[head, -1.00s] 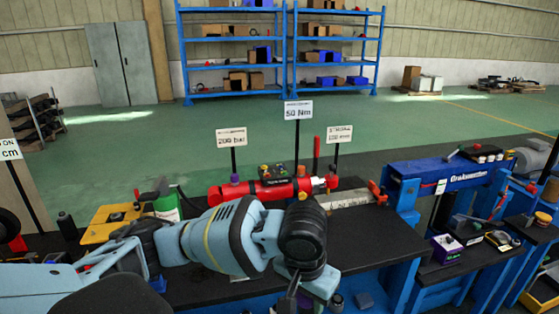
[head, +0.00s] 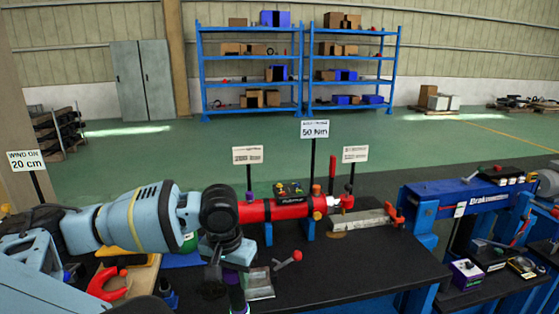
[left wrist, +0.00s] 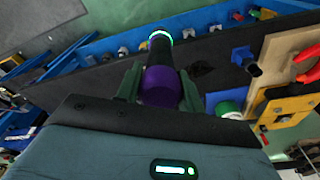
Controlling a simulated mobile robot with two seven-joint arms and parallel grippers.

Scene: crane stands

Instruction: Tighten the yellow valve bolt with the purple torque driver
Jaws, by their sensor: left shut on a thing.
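The purple torque driver (left wrist: 160,88) is between the fingers of my left gripper (left wrist: 158,84) in the left wrist view. Its dark shaft runs away from the gripper to a green-lit ring. In the head view my left gripper (head: 213,275) hangs over the black bench, left of the red cylinder's middle, and a bit of purple shows beside it on the driver (head: 233,278). The red cylinder (head: 285,209) lies behind, with small coloured caps on top. My right gripper is out of view.
A red-handled tool (head: 288,260) and a small metal plate (head: 258,284) lie on the bench near the gripper. A sign reading 50 Nm (head: 315,129) stands behind the cylinder. A blue press (head: 450,200) stands at right.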

